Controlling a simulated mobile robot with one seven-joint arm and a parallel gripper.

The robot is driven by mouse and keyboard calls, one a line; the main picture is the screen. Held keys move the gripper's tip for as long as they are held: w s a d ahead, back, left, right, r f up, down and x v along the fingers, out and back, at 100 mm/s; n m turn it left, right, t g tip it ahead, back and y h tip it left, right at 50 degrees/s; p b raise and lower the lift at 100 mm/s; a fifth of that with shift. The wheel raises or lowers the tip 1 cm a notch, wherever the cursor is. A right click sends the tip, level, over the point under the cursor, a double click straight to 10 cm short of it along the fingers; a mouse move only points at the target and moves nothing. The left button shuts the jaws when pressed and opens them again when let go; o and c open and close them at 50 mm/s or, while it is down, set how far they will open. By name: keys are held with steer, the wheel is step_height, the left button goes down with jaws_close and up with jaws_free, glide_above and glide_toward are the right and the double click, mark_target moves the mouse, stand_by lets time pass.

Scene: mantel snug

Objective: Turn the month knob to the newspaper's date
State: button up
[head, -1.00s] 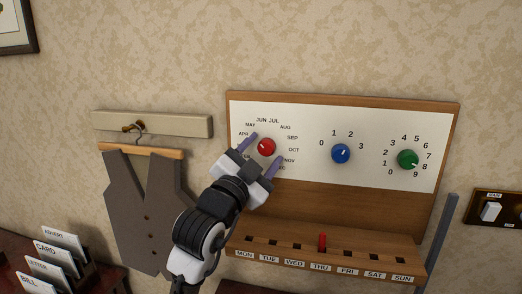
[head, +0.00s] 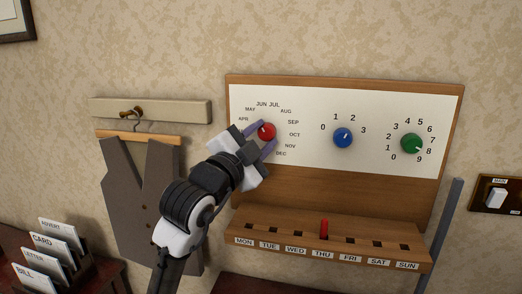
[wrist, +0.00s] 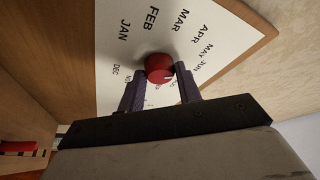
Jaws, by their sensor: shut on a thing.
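The red month knob (head: 266,131) sits at the left of the white calendar panel, ringed by month names. My gripper (head: 267,135) is shut on it, one finger on each side. The wrist view shows the red knob (wrist: 158,66) between the two dark fingers. A small pale mark shows on the knob's face, toward its lower right in that view. I cannot tell for sure which month it points at. JAN, FEB, MAR and APR read clearly there; some other labels are small or hidden by the fingers. No newspaper is in view.
The blue knob (head: 343,138) and green knob (head: 411,143) stand to the right. A red peg (head: 324,229) is at THU on the lower ledge. A grey waistcoat (head: 136,200) hangs at left. A card rack (head: 55,255) and a wall switch (head: 496,198) flank the board.

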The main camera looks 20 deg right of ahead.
steer(key=shift+m+g+b, duration=0.6)
steer(key=shift+m+b, duration=0.1)
steer(key=shift+m, duration=0.9)
steer(key=shift+r, duration=0.1)
steer(key=o, duration=1)
steer(key=b+v, duration=0.4)
steer(key=v, duration=1)
steer(key=shift+r, duration=0.2)
